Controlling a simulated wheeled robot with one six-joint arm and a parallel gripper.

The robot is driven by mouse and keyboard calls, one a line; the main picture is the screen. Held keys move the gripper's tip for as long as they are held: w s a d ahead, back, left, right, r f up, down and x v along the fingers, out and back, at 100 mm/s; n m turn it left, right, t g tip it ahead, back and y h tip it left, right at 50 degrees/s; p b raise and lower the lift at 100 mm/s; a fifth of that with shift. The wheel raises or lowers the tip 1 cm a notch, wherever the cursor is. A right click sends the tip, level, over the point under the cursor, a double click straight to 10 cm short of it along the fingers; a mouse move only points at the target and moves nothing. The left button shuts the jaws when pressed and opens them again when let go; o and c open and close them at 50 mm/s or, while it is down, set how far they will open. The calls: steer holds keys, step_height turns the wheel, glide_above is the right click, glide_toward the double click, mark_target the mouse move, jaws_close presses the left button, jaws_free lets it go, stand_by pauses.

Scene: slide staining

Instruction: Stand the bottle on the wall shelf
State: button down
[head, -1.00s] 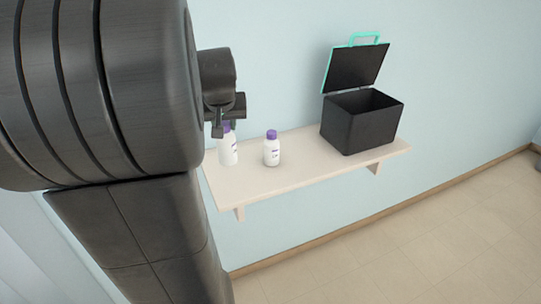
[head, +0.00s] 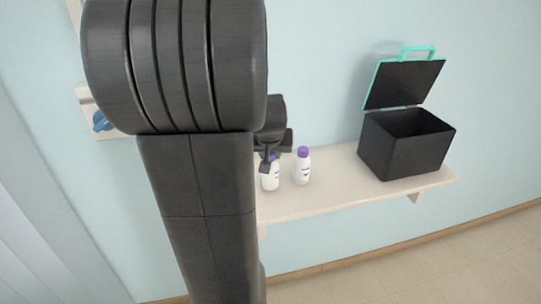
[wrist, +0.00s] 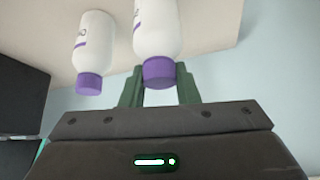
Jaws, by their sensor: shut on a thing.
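My gripper (head: 268,163) is shut on a white bottle (head: 270,180) with a purple cap, gripped around the cap end. In the wrist view the two fingers (wrist: 159,80) sit on either side of the purple cap of this bottle (wrist: 157,30). The held bottle looks upright over the left part of the wall shelf (head: 335,194). I cannot tell whether its base touches the shelf. A second, similar bottle (head: 303,168) stands on the shelf just right of the held one, with a small gap. My arm hides the shelf's left end.
A black box (head: 405,148) with its lid (head: 405,84) open and a teal handle stands on the shelf's right part. Bare shelf lies between the second bottle and the box. A blue item (head: 102,121) on a pale mount is on the wall at left.

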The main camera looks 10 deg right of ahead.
steer(key=shift+f, duration=0.45)
steer(key=shift+f, duration=0.15)
steer(key=c, duration=1.1)
jaws_free()
steer(key=shift+s+r, duration=0.1)
steer(key=shift+r, duration=0.3)
steer(key=v, duration=1.1)
steer(key=shift+s+r, duration=0.2)
